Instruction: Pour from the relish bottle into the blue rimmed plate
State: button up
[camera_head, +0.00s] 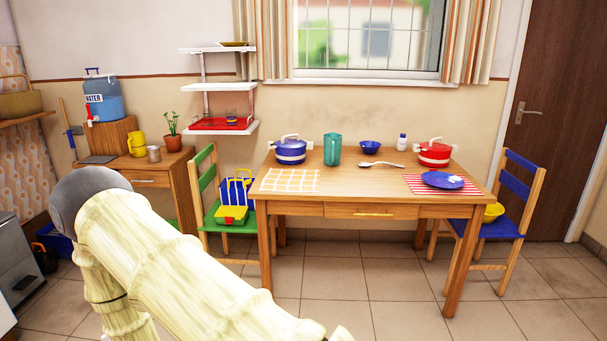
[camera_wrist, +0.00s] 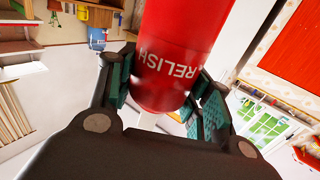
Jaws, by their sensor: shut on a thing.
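The red relish bottle (camera_wrist: 178,50) is between the fingers of my gripper (camera_wrist: 165,98) in the wrist view. My gripper is shut on it, with teal pads on either side. White lettering reads RELISH, and the bottle's upper part runs out of the frame. In the head view a blue plate (camera_head: 442,180) lies on a red striped mat at the right of the table, with a small pale thing on it. Neither my gripper nor the bottle shows in the head view; only my arm does, at the lower left.
The wooden table (camera_head: 345,192) also holds a blue pot (camera_head: 290,151), a teal pitcher (camera_head: 332,149), a blue bowl (camera_head: 370,147), a spoon (camera_head: 380,164), a small white bottle (camera_head: 402,142) and a red pot (camera_head: 435,154). Chairs stand at both ends. The floor in front is clear.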

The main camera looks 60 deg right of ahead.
aim_at(439, 180)
jog(key=z, duration=0.35)
jog(key=i, duration=1.35)
jog(key=z, duration=0.9)
jog(key=i, duration=0.85)
jog(key=z, duration=1.25)
jog(key=i, duration=0.5)
jog(key=z, duration=0.45)
